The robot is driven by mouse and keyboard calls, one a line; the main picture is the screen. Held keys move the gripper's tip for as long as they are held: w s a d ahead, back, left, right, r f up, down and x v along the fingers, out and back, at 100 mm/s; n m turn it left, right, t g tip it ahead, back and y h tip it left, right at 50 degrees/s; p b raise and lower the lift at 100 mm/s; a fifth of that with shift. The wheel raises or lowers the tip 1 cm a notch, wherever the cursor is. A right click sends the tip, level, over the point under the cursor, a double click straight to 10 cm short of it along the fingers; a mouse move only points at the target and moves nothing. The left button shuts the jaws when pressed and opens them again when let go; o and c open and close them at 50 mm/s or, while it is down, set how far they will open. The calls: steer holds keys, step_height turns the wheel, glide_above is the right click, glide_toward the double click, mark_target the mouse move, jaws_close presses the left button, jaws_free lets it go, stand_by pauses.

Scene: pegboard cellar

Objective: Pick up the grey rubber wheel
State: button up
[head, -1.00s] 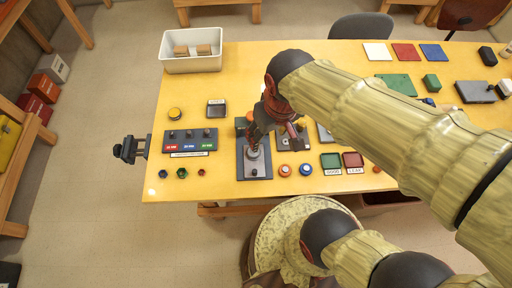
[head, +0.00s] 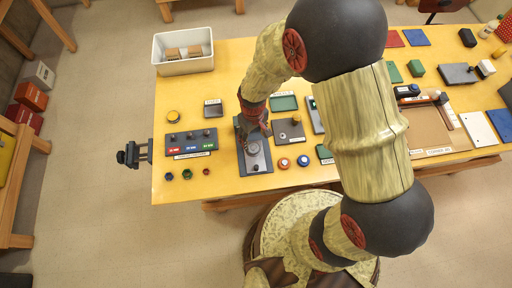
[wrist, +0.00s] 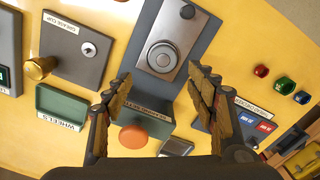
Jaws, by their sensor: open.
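A round grey wheel (wrist: 162,56) lies on a bright metal plate on a long dark board (wrist: 205,36) in the wrist view. In the head view the wheel (head: 254,148) is near the table's front edge. My gripper (wrist: 163,86) is open, its two fingers spread either side of the space just below the wheel in the wrist picture.
A green tray labelled WHEELS (wrist: 62,104) sits beside a grease cup board (wrist: 75,48). A panel with coloured labels (head: 190,142) is left of the board. A white bin (head: 184,66) stands at the back left.

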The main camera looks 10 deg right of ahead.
mark_target(253, 148)
steer(key=f, duration=0.7)
steer(key=shift+s+a, duration=0.15)
steer(key=shift+s, duration=0.15)
steer(key=shift+c, duration=0.5)
steer(key=c, duration=1.1)
steer(key=shift+c, duration=0.7)
